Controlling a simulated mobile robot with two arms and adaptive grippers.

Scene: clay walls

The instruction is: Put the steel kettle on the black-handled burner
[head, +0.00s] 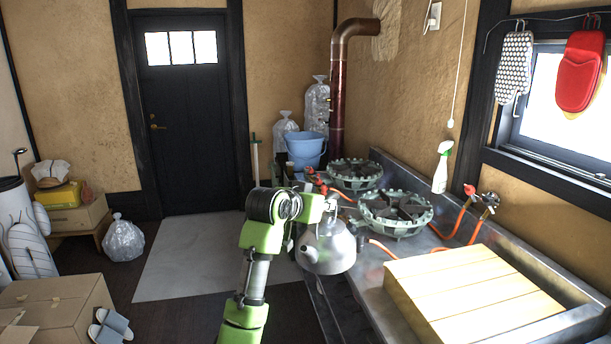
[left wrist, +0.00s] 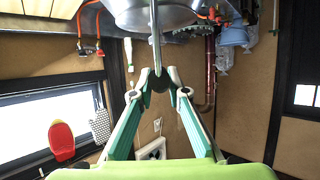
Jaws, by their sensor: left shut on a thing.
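The steel kettle (head: 326,250) hangs upright in the air at the near-left edge of the steel counter, its spout towards the lower left. My left gripper (head: 331,204) is shut on its top handle. In the left wrist view the two fingers (left wrist: 158,80) close on the handle bar, with the kettle body (left wrist: 165,14) at the top edge. Two green-rimmed burners stand on the counter: a nearer one (head: 397,213) just right of the kettle, and a farther one (head: 354,173) behind. I cannot make out a black handle on either. My right gripper is out of view.
A slatted wooden cover (head: 470,290) fills the counter's near right. Orange hoses (head: 455,225) run beside the burners. A blue bucket (head: 305,150) and a copper flue pipe (head: 337,100) stand beyond the far burner.

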